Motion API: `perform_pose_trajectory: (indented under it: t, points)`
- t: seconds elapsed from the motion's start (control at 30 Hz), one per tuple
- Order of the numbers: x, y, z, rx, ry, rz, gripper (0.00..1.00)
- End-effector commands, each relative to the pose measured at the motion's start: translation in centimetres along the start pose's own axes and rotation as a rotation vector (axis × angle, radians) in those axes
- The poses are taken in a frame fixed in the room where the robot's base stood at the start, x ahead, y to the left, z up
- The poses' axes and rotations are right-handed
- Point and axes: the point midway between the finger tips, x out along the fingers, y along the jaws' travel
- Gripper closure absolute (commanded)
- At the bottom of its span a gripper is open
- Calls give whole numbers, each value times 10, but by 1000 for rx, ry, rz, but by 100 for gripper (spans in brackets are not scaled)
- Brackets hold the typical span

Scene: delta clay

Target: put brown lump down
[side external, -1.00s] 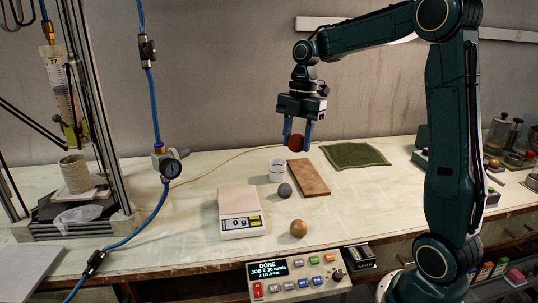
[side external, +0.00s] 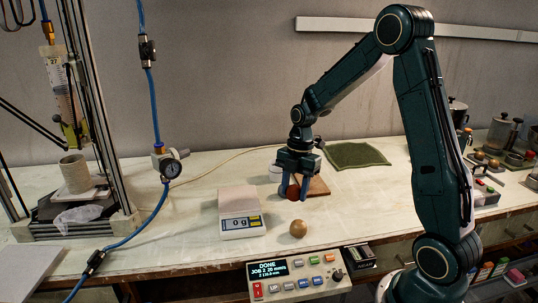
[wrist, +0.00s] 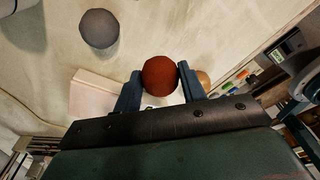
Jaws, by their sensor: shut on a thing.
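The brown lump (side external: 293,192), a reddish-brown ball, is between the two blue fingers of my gripper (side external: 292,194) in the side view. The wrist view also shows the lump (wrist: 160,76) between the fingertips (wrist: 159,80), with a finger against each side. The side view does not clearly show whether the lump touches the bench.
The scale (side external: 240,224) reads 0 g, its pan empty. A tan ball (side external: 298,229) lies in front of my gripper. A grey ball (wrist: 98,28) lies on the bench in the wrist view. A green cloth (side external: 356,155) lies behind.

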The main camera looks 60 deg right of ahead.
Motion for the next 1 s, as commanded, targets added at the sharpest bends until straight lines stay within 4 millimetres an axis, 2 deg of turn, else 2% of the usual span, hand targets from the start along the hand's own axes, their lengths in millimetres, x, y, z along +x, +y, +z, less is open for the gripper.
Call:
perform_pose_trajectory:
  t: [0.23, 0.6, 1.0]
  points:
    - [5, 0, 1, 0, 1, -1, 87]
    - [41, 0, 6, 1, 0, -1, 87]
    - [44, 0, 7, 0, 0, 0, 87]
